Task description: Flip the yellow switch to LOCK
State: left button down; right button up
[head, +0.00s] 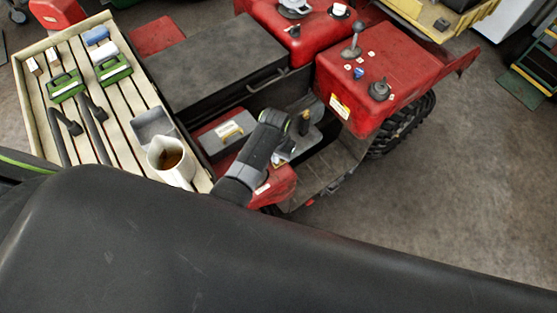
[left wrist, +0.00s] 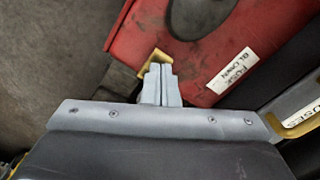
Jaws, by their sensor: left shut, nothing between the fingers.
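My left gripper (head: 283,160) reaches down beside the red quad bodywork in the head view. In the left wrist view its two pale fingers (left wrist: 160,84) are together with nothing between them. A small yellow piece (left wrist: 152,62), which looks like the yellow switch, shows right at the fingertips against the red panel (left wrist: 200,35). The fingers partly hide it, and I cannot tell whether they touch it. No LOCK marking is readable, and its setting cannot be told. My right gripper is not in view.
A white label (left wrist: 232,71) is on the red panel, and a yellow-edged part (left wrist: 300,118) is at the right. A grey box (head: 226,133) lies left of my gripper. Open floor (head: 450,180) is at right.

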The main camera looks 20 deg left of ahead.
dwell(0.4)
pick_arm(q)
jog(key=shift+f+b, duration=0.65)
jog(key=shift+f, duration=0.3)
dwell(0.3)
jog(key=shift+r, duration=0.1)
notch_tip(320, 180, up, 2)
jog(key=p, duration=0.2)
jog(key=shift+r+p, duration=0.1)
jog(key=shift+p, duration=0.3)
jog(key=shift+r+p, duration=0.9)
jog(key=shift+r, duration=1.4)
